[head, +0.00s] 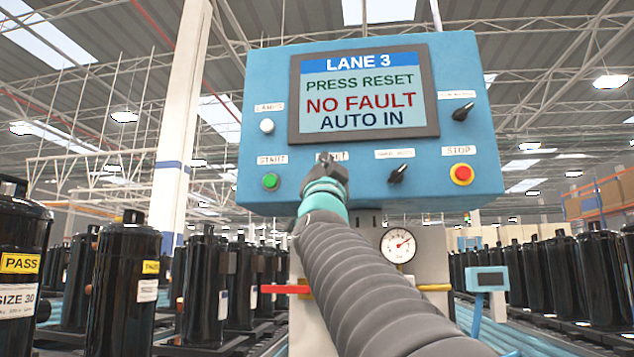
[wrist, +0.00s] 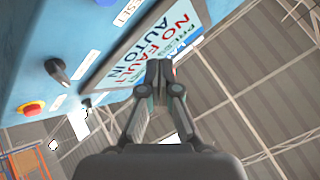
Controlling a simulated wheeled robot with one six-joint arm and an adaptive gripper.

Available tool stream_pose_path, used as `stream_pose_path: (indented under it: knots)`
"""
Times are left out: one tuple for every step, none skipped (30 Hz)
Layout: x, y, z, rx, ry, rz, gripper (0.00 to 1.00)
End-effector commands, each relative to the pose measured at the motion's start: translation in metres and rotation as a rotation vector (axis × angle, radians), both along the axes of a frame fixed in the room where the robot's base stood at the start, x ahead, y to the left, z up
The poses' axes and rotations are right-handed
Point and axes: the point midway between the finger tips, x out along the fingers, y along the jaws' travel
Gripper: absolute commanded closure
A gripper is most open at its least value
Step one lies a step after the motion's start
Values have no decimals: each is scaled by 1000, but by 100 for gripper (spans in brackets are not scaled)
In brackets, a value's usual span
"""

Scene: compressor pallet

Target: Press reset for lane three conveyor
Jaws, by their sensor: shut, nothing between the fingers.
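The blue lane 3 control panel (head: 350,195) fills the upper middle of the head view. Its screen (head: 362,93) reads "LANE 3, PRESS RESET, NO FAULT, AUTO IN". My gripper (head: 325,158) is shut and empty at the panel's lower edge area, between the green start button (head: 271,181) and a black selector (head: 397,173). It covers most of a label there ending in "T", and any button under it is hidden. In the wrist view my closed fingertips (wrist: 158,68) overlap the edge of the screen (wrist: 150,45). I cannot tell whether they touch the panel.
A red stop button (head: 462,174), a black knob (head: 462,111) and a white button (head: 267,126) are also on the panel. A pressure gauge (head: 398,245) sits below. Black compressors (head: 124,285) line both sides.

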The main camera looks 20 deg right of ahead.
Motion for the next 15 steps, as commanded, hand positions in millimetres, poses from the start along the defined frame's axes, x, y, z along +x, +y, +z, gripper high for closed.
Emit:
stream_pose_path:
  knots:
    - [3, -2, 0, 0, 1, -1, 100]
    - [5, -3, 0, 1, 1, 0, 100]
    - [8, -5, 0, 1, 2, -1, 100]
    - [11, -7, -1, 1, 3, -1, 100]
    - [13, -8, -1, 0, 3, -2, 100]
    - [17, -11, 0, 0, 3, -1, 100]
    - [20, -13, 0, 0, 3, -1, 100]
    - [23, -15, -1, 0, 3, -2, 100]
    - [27, -19, 0, 0, 3, -2, 100]
    - [31, -21, 0, 0, 3, -2, 100]
    - [34, -23, 0, -1, 3, -2, 100]
    - [38, -26, 0, 0, 3, -1, 100]
    - [41, -28, 0, 0, 2, 0, 100]
    - [45, -30, 0, 0, 2, 0, 100]
    - [48, -32, 0, -1, 3, -2, 100]
